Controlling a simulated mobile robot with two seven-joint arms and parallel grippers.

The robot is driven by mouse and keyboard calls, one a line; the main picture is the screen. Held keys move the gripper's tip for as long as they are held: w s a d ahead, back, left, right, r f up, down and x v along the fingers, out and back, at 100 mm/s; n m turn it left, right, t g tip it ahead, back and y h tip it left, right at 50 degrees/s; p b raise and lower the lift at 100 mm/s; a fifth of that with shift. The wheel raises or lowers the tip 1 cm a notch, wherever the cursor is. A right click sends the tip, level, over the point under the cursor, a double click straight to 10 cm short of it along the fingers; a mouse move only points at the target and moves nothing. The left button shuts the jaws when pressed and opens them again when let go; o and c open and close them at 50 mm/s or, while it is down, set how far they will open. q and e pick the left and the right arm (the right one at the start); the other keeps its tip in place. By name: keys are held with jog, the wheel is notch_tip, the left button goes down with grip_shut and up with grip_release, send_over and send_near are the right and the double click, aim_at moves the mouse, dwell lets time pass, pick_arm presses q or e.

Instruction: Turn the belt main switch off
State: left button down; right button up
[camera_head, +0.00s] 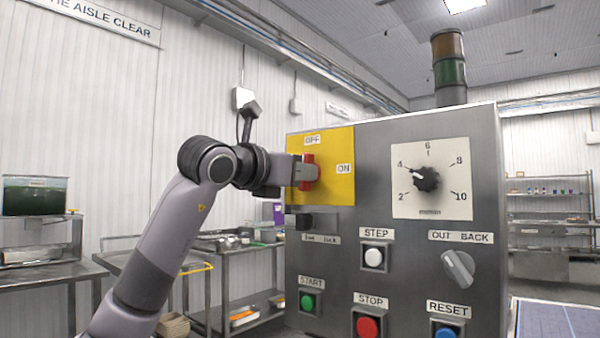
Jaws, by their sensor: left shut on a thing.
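The belt main switch is a red handle (309,172) on a yellow plate (340,192) at the upper left of a grey control box. The plate is marked OFF at the top and ON at the right. The red handle looks upright, in line with the OFF label. My left gripper (305,172) reaches in from the left and is shut on the red handle. The gripper hides part of the handle and the plate's left side. My right gripper is not in view.
The control box (350,278) also carries a dial (427,178), a STEP button (374,257), a red STOP button (369,327), a green START button (307,302) and an OUT/BACK knob (459,268). A signal tower (449,72) stands on top. Steel tables stand behind at left.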

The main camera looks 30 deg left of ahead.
pick_arm(q)
jog(key=c, duration=1.1)
grip_release()
jog(key=s, duration=0.2)
jog(key=s+b, duration=0.1)
jog(key=s, duration=0.4)
jog(key=shift+s+a, duration=0.1)
jog(key=shift+a, duration=0.2)
